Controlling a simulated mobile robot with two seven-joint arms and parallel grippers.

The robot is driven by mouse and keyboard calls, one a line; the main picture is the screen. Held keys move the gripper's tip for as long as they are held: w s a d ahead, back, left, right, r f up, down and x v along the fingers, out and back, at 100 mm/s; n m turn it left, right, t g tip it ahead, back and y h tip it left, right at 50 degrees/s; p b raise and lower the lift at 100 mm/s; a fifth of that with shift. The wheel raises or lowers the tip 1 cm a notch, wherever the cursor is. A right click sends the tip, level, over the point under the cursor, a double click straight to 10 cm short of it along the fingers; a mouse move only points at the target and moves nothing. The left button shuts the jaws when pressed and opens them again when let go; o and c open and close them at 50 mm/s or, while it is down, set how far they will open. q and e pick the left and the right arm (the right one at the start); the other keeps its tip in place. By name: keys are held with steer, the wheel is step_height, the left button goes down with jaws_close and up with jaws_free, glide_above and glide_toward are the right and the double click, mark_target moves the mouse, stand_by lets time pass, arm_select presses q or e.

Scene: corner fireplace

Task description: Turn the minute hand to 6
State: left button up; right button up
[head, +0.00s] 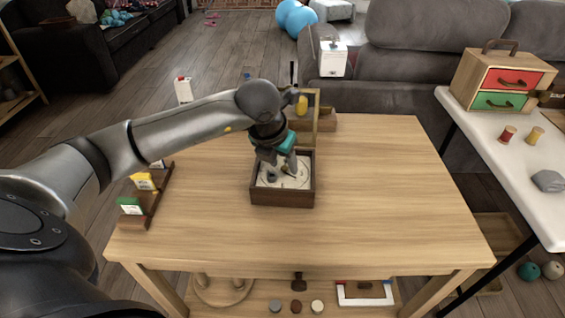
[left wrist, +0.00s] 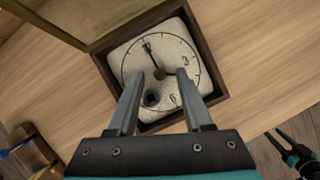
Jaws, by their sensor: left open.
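The clock face (left wrist: 131,66) is a pale round dial set in a dark wooden box (head: 283,199) on the table. In the left wrist view one dark hand (left wrist: 153,60) points from the centre toward 12, and another (left wrist: 174,72) points toward 3. I cannot tell for sure which is the minute hand. A dark round spot (left wrist: 152,100) shows on the lower left of the dial. My left gripper (head: 283,178) is over the dial, also in the left wrist view (left wrist: 160,82), open with nothing between its fingers. My right gripper (left wrist: 276,136) shows at lower right, its fingers apart.
The box's hinged lid (head: 303,112) stands open behind it. A dark rack (head: 155,199) with coloured cards is at the table's left edge. The table (head: 376,205) is clear to the right and in front. A white side table (head: 500,150) stands at right.

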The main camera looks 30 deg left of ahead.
arm_select(q)
jaws_close()
stand_by(0.3)
stand_by(0.3)
